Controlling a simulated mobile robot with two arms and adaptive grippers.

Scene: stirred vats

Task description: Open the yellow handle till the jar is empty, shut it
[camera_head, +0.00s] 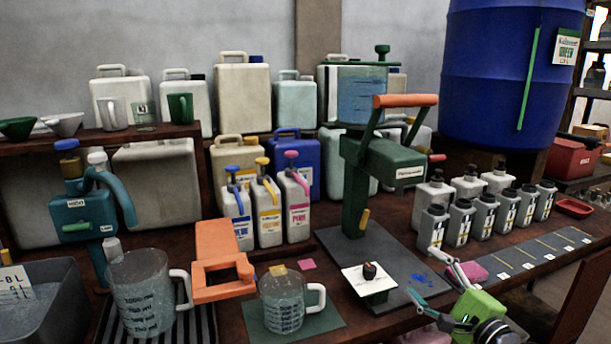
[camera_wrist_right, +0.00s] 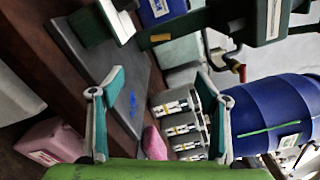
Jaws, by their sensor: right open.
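A clear jar (camera_head: 361,97) holding blue liquid sits high on the green stand (camera_head: 356,190). A short yellow handle (camera_head: 365,219) sticks up at a tilt low on the stand's column. In the right wrist view a yellow piece (camera_wrist_right: 160,38) shows by the dark green stand, likely this handle. My right gripper (camera_head: 432,281) is open and empty, in front of the stand's dark base plate and right of the handle, apart from it. In the right wrist view its two fingers (camera_wrist_right: 160,82) are spread wide. My left gripper is out of view.
A white plate with a black knob (camera_head: 370,271) stands before the column. A measuring jug (camera_head: 283,302) and an orange bracket (camera_head: 222,262) are to its left. Several grey bottles (camera_head: 460,222) stand right. A pink block (camera_head: 467,272) lies near my right gripper. A blue drum (camera_head: 490,75) is behind.

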